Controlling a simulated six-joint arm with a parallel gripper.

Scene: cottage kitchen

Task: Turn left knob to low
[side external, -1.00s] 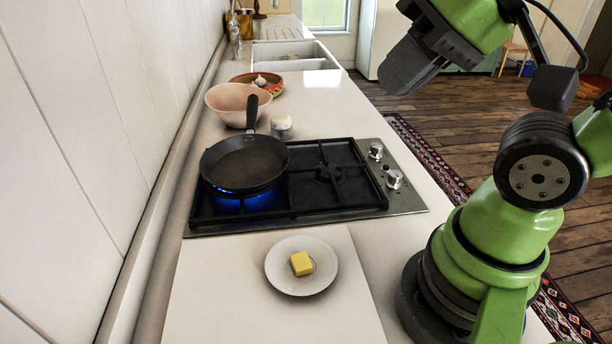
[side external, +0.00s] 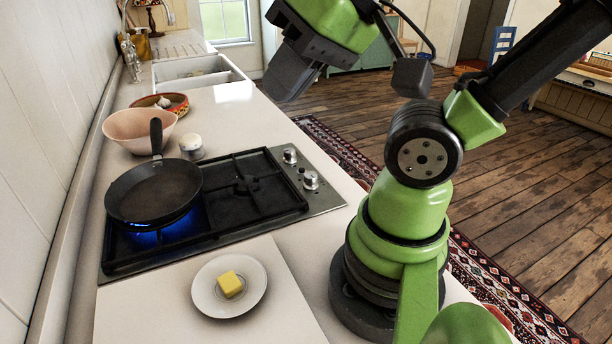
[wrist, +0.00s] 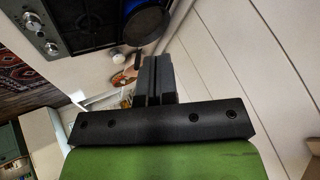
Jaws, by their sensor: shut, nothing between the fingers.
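The stove has two silver knobs on its right-hand metal strip: a farther knob (side external: 290,156) and a nearer knob (side external: 311,180). Both also show at the upper left of the wrist view, one (wrist: 31,20) above the other (wrist: 50,48). No readable marks show their settings. My gripper (side external: 281,84) is shut and empty, high above the counter beyond the stove, well clear of both knobs. In the wrist view its dark fingers (wrist: 153,76) are together. A blue flame (side external: 160,232) burns under the black frying pan (side external: 153,190) on the left burner.
A plate (side external: 212,302) with butter (side external: 230,284) sits in front of the stove. A pink bowl (side external: 139,126), a small white-topped jar (side external: 191,146) and a patterned dish (side external: 174,101) stand behind it. The pan handle (side external: 156,136) points away. Air above the knobs is clear.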

